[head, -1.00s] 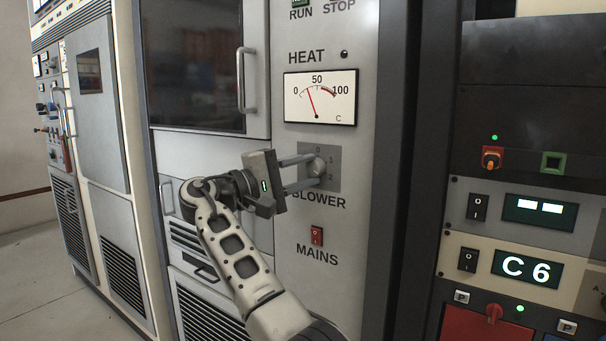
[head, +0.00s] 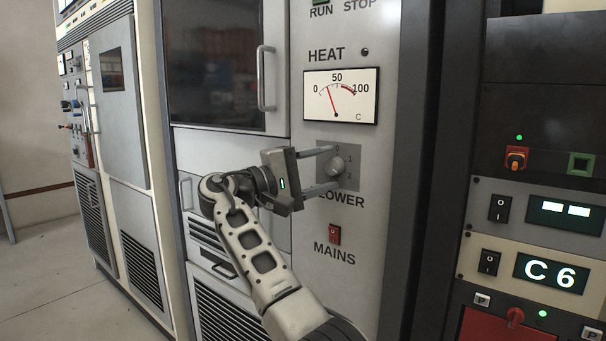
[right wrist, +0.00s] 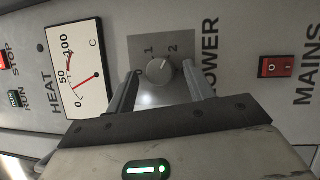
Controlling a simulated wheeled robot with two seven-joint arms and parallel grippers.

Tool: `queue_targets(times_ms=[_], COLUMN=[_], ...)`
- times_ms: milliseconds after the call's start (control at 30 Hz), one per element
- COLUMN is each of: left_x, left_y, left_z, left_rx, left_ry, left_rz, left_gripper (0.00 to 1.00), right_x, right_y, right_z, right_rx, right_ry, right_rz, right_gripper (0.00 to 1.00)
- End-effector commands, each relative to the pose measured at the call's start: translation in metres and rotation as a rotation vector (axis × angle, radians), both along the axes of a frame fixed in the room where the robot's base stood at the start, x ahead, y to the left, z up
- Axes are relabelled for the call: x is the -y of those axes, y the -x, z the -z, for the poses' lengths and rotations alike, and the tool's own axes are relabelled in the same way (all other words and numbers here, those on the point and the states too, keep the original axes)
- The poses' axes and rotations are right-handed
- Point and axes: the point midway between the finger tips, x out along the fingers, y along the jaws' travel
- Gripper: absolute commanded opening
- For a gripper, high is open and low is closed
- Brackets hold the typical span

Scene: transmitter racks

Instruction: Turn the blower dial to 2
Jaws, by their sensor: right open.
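The blower dial (head: 338,165) is a round pale knob on a grey square plate on the white cabinet front, above the BLOWER label. In the right wrist view the dial (right wrist: 158,70) shows a light mark at its upper right, on the side of the printed 2. My right gripper (head: 336,167) is open, with one finger above the dial and one below. In the right wrist view its fingers (right wrist: 160,84) stand on either side of the dial, apart from it. My left gripper is out of view.
A heat meter (head: 340,96) is above the dial, and a red MAINS switch (head: 335,234) is below. A cabinet door handle (head: 265,78) sticks out at the upper left of the dial. A dark rack with switches (head: 540,120) stands at right.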

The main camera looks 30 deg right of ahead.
Motion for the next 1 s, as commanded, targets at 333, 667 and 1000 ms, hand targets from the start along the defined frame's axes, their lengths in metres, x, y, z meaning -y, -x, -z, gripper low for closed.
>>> queue_targets(times_ms=[333,667,1000], left_x=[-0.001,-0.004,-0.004], left_y=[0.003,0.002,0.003], left_z=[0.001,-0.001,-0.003], left_rx=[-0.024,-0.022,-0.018], left_ry=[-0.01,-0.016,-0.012], left_rz=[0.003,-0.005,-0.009], left_gripper=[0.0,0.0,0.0], right_x=[-0.065,-0.137,-0.156], right_y=[-0.003,-0.005,-0.006], right_z=[0.005,0.014,0.018], right_rx=[-0.002,0.0,0.001], right_ry=[0.0,0.002,0.001], right_rz=[-0.006,-0.003,-0.002], right_gripper=[0.53,0.53,0.53])
